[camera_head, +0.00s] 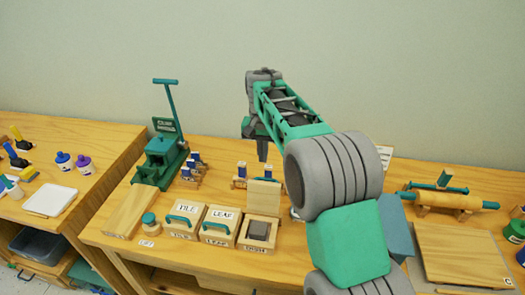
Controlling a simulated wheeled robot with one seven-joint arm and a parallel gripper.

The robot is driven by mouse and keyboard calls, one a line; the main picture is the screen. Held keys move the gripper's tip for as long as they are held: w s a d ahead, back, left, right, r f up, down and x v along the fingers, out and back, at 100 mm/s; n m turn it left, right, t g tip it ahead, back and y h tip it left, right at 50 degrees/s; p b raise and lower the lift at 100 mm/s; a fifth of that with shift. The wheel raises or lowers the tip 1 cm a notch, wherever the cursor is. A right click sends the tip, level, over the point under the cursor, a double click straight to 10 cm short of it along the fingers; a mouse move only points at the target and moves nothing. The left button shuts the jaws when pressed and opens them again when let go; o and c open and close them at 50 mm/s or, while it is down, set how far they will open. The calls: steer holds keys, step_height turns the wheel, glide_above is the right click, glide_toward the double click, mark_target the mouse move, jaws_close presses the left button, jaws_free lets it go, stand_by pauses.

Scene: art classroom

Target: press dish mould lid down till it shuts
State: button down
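The dish mould (243,240) is a wooden box on the table, labelled DISH at its front, at the right end of a row of three moulds. Its lid (264,193) stands raised at the back edge, so the mould is open. A dark grey-brown block (258,229) lies inside it. My gripper (262,155) points down in the air, above and behind the raised lid in the picture, and appears apart from it. Only one narrow grey tip shows clearly, so I cannot tell whether it is open or shut.
The leaf mould (222,215) and tile mould (187,211), both with teal handles, stand closed to the left. A rolling pin (450,200) and board (462,255) lie at the right.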

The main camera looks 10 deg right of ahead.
mark_target(265, 194)
steer(key=s+f, duration=0.1)
steer(key=s+a+f+p, duration=0.1)
steer(key=f, duration=0.1)
steer(key=s+f, duration=0.1)
steer(key=shift+s+a+f, duration=0.1)
steer(key=shift+a+f, duration=0.05)
steer(key=shift+f, duration=0.25)
